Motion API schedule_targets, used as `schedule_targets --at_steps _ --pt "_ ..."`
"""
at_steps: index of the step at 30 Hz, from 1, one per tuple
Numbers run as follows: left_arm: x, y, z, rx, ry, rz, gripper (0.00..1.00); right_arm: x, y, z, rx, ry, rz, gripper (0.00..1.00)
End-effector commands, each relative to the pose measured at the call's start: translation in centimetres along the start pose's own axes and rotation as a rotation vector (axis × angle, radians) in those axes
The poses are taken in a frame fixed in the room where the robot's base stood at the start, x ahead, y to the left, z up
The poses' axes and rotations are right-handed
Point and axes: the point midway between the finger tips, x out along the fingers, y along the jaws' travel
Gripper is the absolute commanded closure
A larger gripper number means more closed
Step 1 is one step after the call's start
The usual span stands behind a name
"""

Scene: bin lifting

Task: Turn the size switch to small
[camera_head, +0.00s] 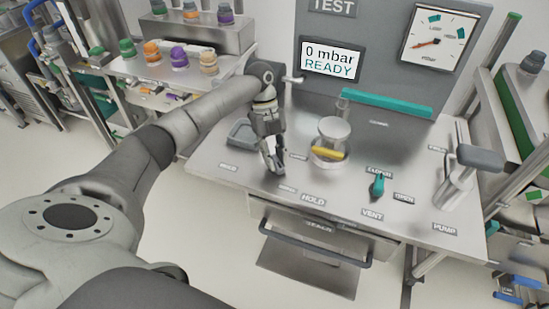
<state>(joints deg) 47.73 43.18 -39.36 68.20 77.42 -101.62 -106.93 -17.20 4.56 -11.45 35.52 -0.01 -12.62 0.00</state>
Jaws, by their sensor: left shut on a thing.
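My left gripper (272,167) reaches down to the steel bench top (225,150), left of the middle. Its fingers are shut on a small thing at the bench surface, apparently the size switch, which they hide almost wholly. Its setting cannot be read. Small labels lie around the fingertips, too small to read, and a HOLD label (313,200) lies in front. My right gripper is not in view.
A round metal fixture (333,132) with a yellow bar (327,153) stands just right of the gripper. A teal valve handle (377,186), a pump lever (478,158) and a grey tray (243,134) are also on the bench. The display (331,61) reads 0 mbar READY.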

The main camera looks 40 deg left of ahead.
Motion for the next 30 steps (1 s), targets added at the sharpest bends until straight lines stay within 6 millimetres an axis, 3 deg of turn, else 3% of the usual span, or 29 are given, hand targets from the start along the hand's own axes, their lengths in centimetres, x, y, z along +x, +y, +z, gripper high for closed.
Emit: schedule_targets --at_steps 18,19,23,30 --pt "0.44 0.10 -0.09 0.039 0.004 0.024 1.00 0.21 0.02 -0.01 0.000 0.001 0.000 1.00" --pt "0.44 0.10 -0.09 0.039 0.004 0.024 0.76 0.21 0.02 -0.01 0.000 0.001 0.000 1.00" --pt "0.43 0.09 -0.09 0.039 0.004 0.023 0.59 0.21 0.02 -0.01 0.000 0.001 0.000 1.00" --pt "0.24 0.03 -0.05 0.037 0.002 0.019 0.57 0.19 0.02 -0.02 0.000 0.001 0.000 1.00"
